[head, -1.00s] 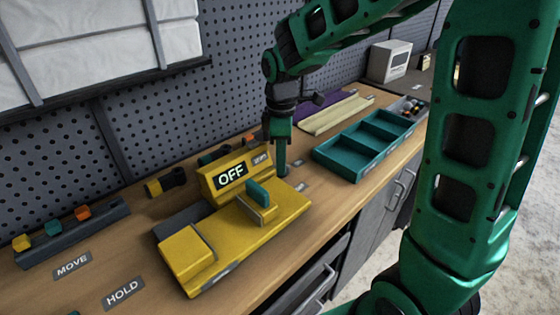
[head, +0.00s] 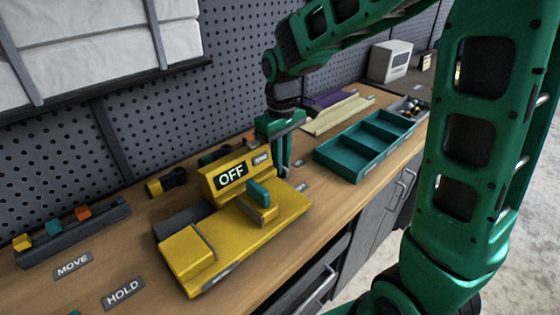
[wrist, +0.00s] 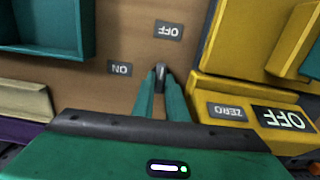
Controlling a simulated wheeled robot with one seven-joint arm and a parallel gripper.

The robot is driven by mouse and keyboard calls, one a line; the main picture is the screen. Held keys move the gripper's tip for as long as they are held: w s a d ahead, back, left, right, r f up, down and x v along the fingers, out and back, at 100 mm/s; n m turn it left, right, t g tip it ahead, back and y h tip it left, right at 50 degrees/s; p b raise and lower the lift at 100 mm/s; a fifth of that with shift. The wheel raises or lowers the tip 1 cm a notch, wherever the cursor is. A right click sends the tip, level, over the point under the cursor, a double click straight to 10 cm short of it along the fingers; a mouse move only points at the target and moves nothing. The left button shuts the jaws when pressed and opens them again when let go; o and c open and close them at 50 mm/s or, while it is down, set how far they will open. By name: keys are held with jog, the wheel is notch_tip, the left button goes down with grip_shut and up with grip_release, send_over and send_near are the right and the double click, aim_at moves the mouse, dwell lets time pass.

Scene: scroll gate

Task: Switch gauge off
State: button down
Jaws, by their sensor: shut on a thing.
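The yellow gauge (head: 235,235) lies on the bench, and its display (head: 231,177) reads OFF. Its display also shows in the wrist view (wrist: 283,118), beside a ZERO label (wrist: 228,112). My gripper (wrist: 160,82) points down behind the gauge's right end, and it shows in the head view (head: 285,165). Its fingers are shut on a small dark switch lever (wrist: 160,75) on the bench top. An ON label (wrist: 119,68) and an OFF label (wrist: 168,31) lie near the lever. The fingers hide part of the lever, and its exact tilt cannot be told.
A teal divided tray (head: 365,145) stands right of my gripper. A pegboard wall (head: 130,130) bounds the back.

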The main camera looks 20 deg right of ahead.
jog(key=shift+w+r+m, duration=0.15)
jog(key=shift+w+m, duration=0.1)
jog(key=shift+m, duration=0.05)
jog(key=c, duration=1.9)
grip_release()
jog(key=shift+c, duration=0.2)
jog(key=shift+o, duration=0.9)
jog(key=shift+s, duration=0.1)
notch_tip(320, 180, up, 10)
jog(key=shift+r, duration=0.25)
jog(key=shift+d, duration=0.1)
